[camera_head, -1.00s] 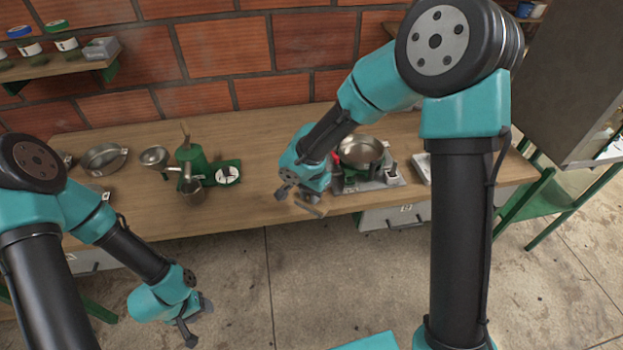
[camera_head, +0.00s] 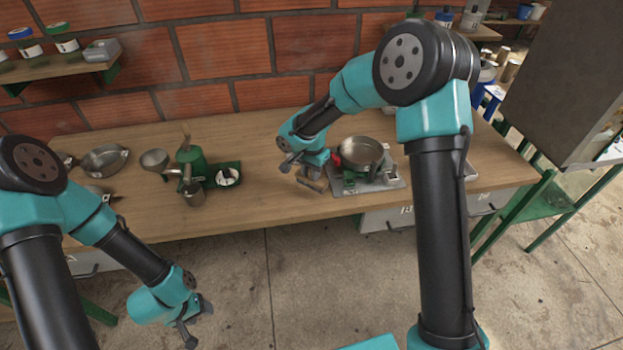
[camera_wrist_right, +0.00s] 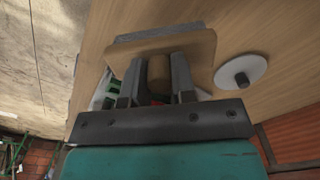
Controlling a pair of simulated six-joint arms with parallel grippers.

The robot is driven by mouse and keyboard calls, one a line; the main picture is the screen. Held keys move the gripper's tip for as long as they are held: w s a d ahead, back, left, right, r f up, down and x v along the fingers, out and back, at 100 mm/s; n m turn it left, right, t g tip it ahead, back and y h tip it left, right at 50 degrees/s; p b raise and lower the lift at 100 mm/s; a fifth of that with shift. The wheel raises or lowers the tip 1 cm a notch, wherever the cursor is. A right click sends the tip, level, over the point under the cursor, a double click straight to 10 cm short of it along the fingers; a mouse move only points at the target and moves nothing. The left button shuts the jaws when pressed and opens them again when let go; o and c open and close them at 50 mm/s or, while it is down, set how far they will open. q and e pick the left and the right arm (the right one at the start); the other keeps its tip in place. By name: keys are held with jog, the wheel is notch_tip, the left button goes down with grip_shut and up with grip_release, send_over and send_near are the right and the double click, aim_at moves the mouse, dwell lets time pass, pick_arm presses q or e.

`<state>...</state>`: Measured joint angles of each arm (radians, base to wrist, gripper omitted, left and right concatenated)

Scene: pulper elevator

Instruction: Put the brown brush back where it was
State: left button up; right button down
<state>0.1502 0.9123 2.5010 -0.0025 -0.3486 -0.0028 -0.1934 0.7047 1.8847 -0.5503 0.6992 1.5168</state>
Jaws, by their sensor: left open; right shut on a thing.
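My right gripper (camera_head: 303,172) is shut on the handle of the brown brush (camera_head: 312,184), over the middle of the wooden table, left of the grey tray. In the right wrist view, the brush's wooden block (camera_wrist_right: 203,52) shows beyond the fingers. Its short handle stands between the two fingers, and a grey strip lies along the block's far side. I cannot tell whether the brush touches the table. My left gripper (camera_head: 196,325) is open and empty, low over the floor in front of the table.
A metal pan (camera_head: 361,151) sits on the grey tray (camera_head: 393,184), right of the brush. A green grinder (camera_head: 190,160) and metal cups stand on the left half of the table (camera_head: 262,150). Bare wood lies between. A white disc with a dark knob (camera_wrist_right: 241,75) shows in the wrist view.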

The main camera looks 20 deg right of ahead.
jog(key=shift+f, duration=1.8)
jog(key=shift+f, duration=0.15)
jog(key=c, duration=0.9)
grip_release()
jog(key=shift+c, duration=0.2)
notch_tip(320, 180, up, 12)
jog(key=shift+r, duration=0.15)
